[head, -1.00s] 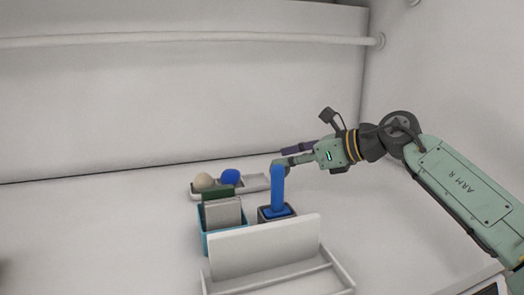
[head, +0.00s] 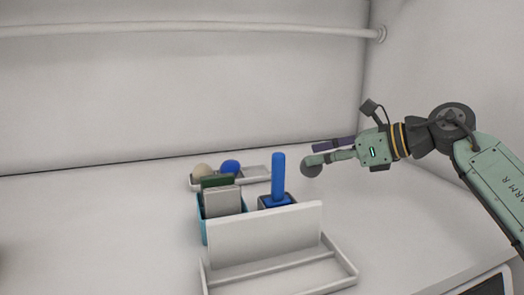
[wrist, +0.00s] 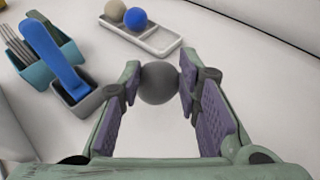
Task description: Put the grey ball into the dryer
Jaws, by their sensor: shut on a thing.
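The grey ball (wrist: 159,83) is dark and round, and sits between my gripper's two fingertips in the wrist view. In the head view the grey ball (head: 311,167) hangs at the end of my gripper (head: 322,156), above the white counter and right of the blue upright object. My gripper (wrist: 160,80) is shut on the ball, with a finger on each side. A dark machine edge (head: 491,283) shows at the lower right of the head view; I cannot tell if it is the dryer.
A light tray (head: 256,172) holds a beige ball (head: 202,171) and a blue ball (head: 230,167). A teal bin (head: 203,222) holds flat pieces. A blue upright object (head: 278,175) stands in a grey holder. A white open box (head: 278,279) is in front.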

